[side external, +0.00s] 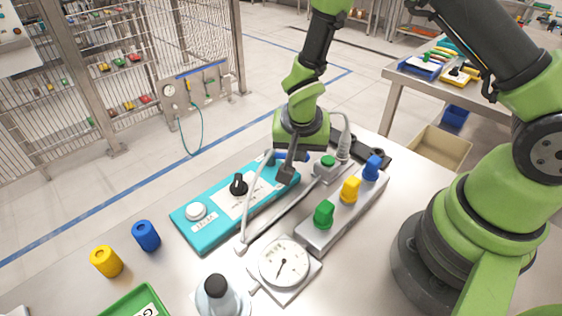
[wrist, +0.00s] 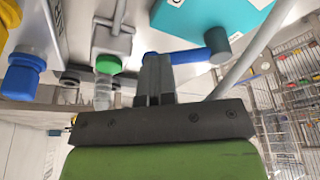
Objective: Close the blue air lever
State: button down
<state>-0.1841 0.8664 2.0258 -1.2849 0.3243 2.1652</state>
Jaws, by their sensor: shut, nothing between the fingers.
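The blue air lever (side external: 271,158) is at the far right end of the teal panel (side external: 187,232), partly hidden behind my gripper (side external: 286,175). In the wrist view the lever (wrist: 188,56) runs sideways from a grey round pivot (wrist: 216,42) on the teal panel to behind my fingers. My gripper also shows in the wrist view (wrist: 154,62), with its fingers together and nothing between them. The fingertips overlap the lever's free end in that view. I cannot tell whether they touch it.
The panel also carries a black knob (side external: 238,185) and a white button (side external: 196,211). A grey block with a green button (side external: 327,160) and a rail with green, yellow and blue (side external: 372,168) knobs stand close on the right. A hose and a dial gauge (side external: 284,262) are nearer.

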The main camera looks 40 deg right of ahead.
jog(key=shift+w+d, duration=0.2)
jog(key=shift+d, duration=0.3)
jog(key=n, duration=0.1)
jog(key=w+d+n, duration=0.1)
jog(key=n+y, duration=0.1)
jog(key=n, duration=0.1)
jog(key=shift+w+d+t, duration=0.2)
jog(key=shift+d+t, duration=0.05)
jog(key=shift+t, duration=0.15)
jog(key=shift+w+d+n, duration=0.3)
jog(key=shift+w+n, duration=0.15)
jog(key=shift+n, duration=0.65)
jog(key=shift+w+d+n+y, duration=0.15)
jog(key=shift+n+y, duration=0.1)
jog(key=shift+n, duration=0.3)
jog(key=shift+w+a+n+y, duration=0.1)
jog(key=shift+n+y, duration=0.15)
jog(key=shift+n, duration=0.3)
jog(key=shift+w+n, duration=0.1)
jog(key=shift+n, duration=0.3)
